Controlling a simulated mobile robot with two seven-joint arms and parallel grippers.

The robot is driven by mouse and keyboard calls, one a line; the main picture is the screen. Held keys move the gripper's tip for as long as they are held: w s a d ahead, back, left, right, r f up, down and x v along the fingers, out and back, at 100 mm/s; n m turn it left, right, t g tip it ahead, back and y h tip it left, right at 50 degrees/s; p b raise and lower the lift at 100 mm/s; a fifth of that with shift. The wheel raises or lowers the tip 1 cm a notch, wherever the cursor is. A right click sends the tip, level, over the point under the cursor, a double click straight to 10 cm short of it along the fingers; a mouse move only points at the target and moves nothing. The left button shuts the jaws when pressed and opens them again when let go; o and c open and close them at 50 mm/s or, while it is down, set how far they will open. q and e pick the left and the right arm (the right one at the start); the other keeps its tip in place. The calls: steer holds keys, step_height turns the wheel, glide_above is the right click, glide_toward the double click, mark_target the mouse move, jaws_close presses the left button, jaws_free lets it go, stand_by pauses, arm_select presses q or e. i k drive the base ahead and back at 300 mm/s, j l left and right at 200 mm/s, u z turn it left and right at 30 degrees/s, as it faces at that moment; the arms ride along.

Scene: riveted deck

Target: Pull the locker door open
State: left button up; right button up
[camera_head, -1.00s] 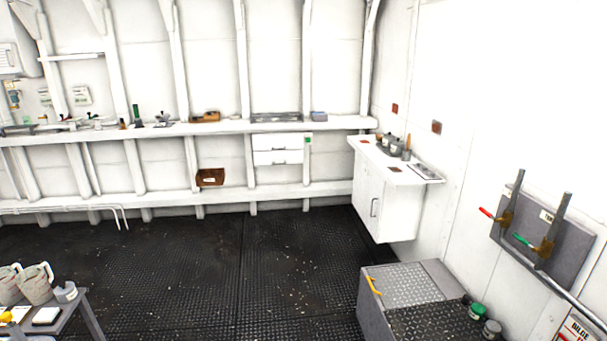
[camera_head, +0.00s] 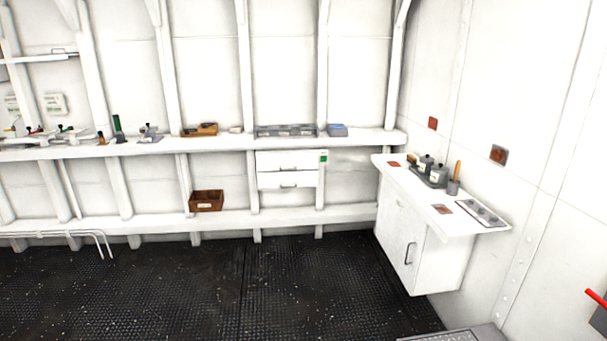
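A white locker (camera_head: 440,262) hangs on the right wall near the far corner, under a white worktop. Its door (camera_head: 399,238) faces left and looks shut, with a dark vertical handle (camera_head: 409,254) near the door's right edge. Neither of my grippers is in view.
The dark riveted floor (camera_head: 230,290) is clear up to the locker. A grey box edge (camera_head: 460,334) shows at the bottom right. The worktop (camera_head: 455,217) holds bottles and a tray. A long shelf (camera_head: 220,142) with small items and a white drawer unit (camera_head: 287,170) line the back wall.

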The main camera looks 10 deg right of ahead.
mark_target(401, 231)
steer(key=i, duration=1.6)
steer(key=i+z, duration=0.45)
steer(key=i, duration=0.25)
steer(key=i+j+z, duration=0.15)
steer(key=i+z, duration=0.35)
steer(key=i, duration=0.15)
steer(key=i+l+z, duration=0.1)
steer(key=i+z, duration=0.3)
steer(key=i, duration=0.3)
